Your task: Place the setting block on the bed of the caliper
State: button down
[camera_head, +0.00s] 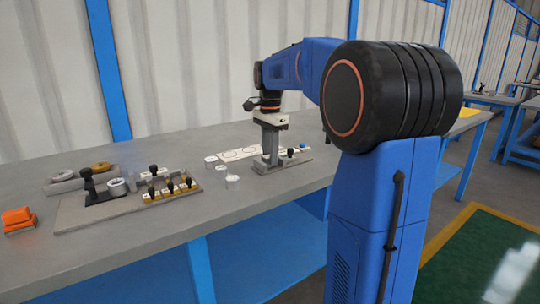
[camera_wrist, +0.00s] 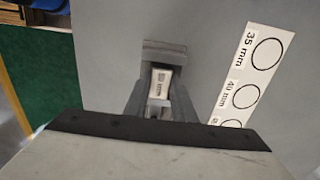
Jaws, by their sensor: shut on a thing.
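My gripper (camera_head: 269,155) points straight down at the far right part of the bench, low over a flat grey base plate (camera_head: 291,164). In the wrist view my gripper (camera_wrist: 158,100) is shut on a small pale block with a dark "mm" label, which I take for the setting block (camera_wrist: 160,82). Its number is too small to read surely. A grey bar (camera_wrist: 164,48) lies just beyond the fingers and seems part of the caliper. Whether the block touches the bed is hidden by the fingers. I cannot make out the block in the head view.
A white card with printed circles (camera_wrist: 250,75), marked 35 mm and 40 mm, lies to the right. Small clear or white rings (camera_head: 232,181) stand left of the base plate. A board (camera_head: 85,214) with a dial stand and several black-knobbed pieces lies farther left, beside an orange item (camera_head: 17,217).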

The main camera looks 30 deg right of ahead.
jog(key=c, duration=1.5)
grip_release()
notch_tip(320, 180, up, 12)
jog(key=shift+r, duration=0.1)
jog(key=s+a+f+n+t, duration=0.1)
jog(key=s+a+f+n, duration=0.4)
jog(key=s, duration=0.3)
jog(key=s+a+f+n+t, duration=0.1)
jog(key=s+a+f+n, duration=0.3)
jog(key=s+a, duration=0.3)
jog(key=s+a+f+n+t, duration=0.1)
jog(key=s+f+n, duration=0.2)
jog(key=s+f, duration=0.2)
jog(key=s+a+f+n+t, duration=0.1)
jog(key=s+f+n, duration=0.1)
jog(key=s+f, duration=0.3)
jog(key=s+a+f+n, duration=0.1)
jog(key=s+f+n, duration=0.2)
jog(key=s+f, duration=0.2)
jog(key=shift+s+a+f+n+t, duration=0.1)
jog(key=shift+a+f+n+t, duration=0.1)
jog(key=shift+f, duration=0.35)
jog(key=shift+a+f+n+t, duration=0.1)
jog(key=shift+a+f+t, duration=0.1)
jog(key=shift+f, duration=0.3)
